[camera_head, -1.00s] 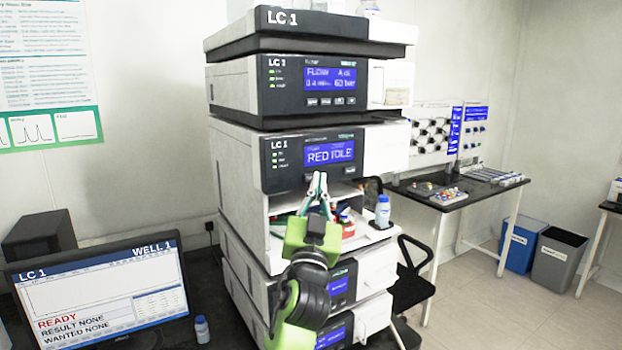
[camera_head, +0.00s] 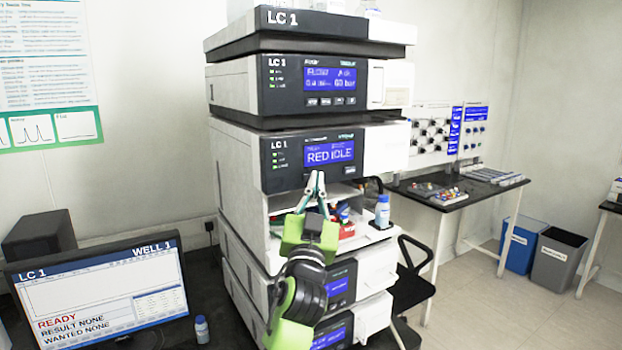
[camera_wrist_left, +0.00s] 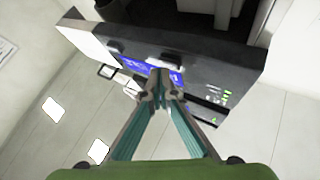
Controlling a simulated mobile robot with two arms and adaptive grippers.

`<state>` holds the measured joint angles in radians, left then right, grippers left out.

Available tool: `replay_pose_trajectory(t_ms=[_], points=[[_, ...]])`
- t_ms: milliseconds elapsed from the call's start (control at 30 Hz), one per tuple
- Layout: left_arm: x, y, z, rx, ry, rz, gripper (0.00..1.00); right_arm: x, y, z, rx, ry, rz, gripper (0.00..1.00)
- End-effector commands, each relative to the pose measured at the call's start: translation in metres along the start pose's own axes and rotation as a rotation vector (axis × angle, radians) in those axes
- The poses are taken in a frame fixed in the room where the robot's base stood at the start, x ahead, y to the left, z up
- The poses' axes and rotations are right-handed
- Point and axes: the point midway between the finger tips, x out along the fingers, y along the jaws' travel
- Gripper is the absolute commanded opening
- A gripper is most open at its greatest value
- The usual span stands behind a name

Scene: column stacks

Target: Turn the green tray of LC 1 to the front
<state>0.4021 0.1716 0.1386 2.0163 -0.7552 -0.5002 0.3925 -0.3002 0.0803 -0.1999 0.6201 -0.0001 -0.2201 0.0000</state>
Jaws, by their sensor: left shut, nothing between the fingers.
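LC 1 is the tall instrument stack (camera_head: 238,170) in the middle of the head view. Its autosampler module shows "RED IDLE" on its display (camera_head: 329,152). Below that display is an open compartment, where a red tray part (camera_head: 347,230) with small coloured vials shows behind my gripper. I cannot make out the green tray; it is hidden or not distinguishable. My left gripper (camera_head: 316,178) points up in front of the compartment, its fingers closed and empty. In the left wrist view, the fingertips (camera_wrist_left: 162,88) are together before a dark module front with a blue display (camera_wrist_left: 150,72). My right gripper is not in view.
A blue-capped bottle (camera_head: 382,211) stands on the white ledge right of the compartment. A monitor (camera_head: 100,295) reading "READY" and a small bottle (camera_head: 201,329) are at lower left. A black chair (camera_head: 413,275) and side table (camera_head: 440,195) are to the right.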

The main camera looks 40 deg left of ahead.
Motion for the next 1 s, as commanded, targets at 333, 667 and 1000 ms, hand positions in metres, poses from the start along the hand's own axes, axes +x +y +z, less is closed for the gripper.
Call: replay_pose_trajectory(t_ms=[333, 667, 1000], points=[[0.0031, -0.0024, 0.0019, 0.000, 0.001, 0.000, 0.00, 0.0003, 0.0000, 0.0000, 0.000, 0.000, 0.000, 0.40], [0.0060, -0.0046, 0.0041, 0.000, 0.000, -0.001, 0.00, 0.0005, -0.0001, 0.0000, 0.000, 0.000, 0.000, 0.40], [0.0047, -0.0036, 0.0037, 0.000, 0.000, -0.001, 0.00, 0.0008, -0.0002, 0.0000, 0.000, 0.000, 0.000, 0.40]])
